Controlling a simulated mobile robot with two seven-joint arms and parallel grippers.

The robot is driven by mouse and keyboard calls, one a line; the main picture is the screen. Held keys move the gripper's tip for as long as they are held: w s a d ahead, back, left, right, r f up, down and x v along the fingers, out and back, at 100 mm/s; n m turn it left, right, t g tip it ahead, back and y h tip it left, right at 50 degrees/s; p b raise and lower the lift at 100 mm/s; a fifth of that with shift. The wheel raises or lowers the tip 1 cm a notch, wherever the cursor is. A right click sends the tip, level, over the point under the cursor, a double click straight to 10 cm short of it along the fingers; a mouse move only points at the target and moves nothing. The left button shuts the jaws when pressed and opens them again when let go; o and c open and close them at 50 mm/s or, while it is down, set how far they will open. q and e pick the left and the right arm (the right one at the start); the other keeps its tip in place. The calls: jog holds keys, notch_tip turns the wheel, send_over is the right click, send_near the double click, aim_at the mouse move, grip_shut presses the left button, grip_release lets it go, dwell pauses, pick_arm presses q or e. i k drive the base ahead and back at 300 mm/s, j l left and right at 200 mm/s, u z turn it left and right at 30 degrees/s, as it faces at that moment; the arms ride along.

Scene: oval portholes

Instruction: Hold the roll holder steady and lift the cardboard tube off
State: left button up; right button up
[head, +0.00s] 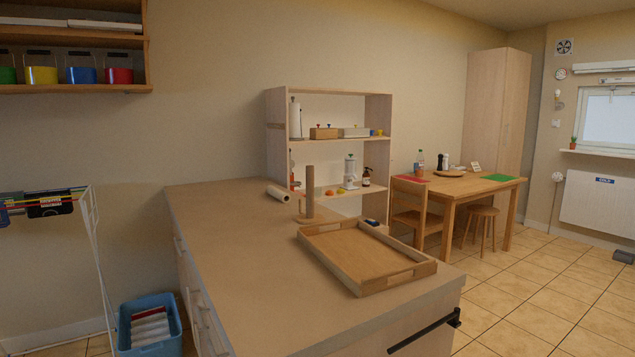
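The roll holder (317,219) stands upright on the counter, its flat round wooden base just behind the tray. The brown cardboard tube (310,188) appears to stand vertically on it. The tube hides any post inside. Neither of my grippers is in the head view, so nothing is seen touching the holder or the tube.
A wooden tray (345,253) lies close in front of the holder. A white roll (278,193) lies on its side behind it, to the left. The counter (240,255) is clear left of the tray. An open shelf (277,150) stands behind.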

aim_at(310, 169)
jog(key=i+l+z, duration=0.35)
jog(key=l+z, duration=0.15)
jog(key=i+l+z, duration=0.8)
jog(key=i+z, duration=0.65)
jog(key=i+u, duration=0.35)
jog(key=i, duration=0.15)
jog(key=i+u, duration=0.35)
jog(key=i+l+u, duration=0.4)
jog(key=i, duration=0.15)
jog(key=i+j+u, duration=0.2)
jog(key=u, duration=0.2)
jog(key=i+u, duration=1.05)
jog(key=u, duration=0.15)
jog(key=i+u, duration=0.75)
jog(key=u, duration=0.2)
jog(key=i+l+u, duration=0.2)
jog(key=i+u, duration=0.15)
jog(key=u, duration=0.15)
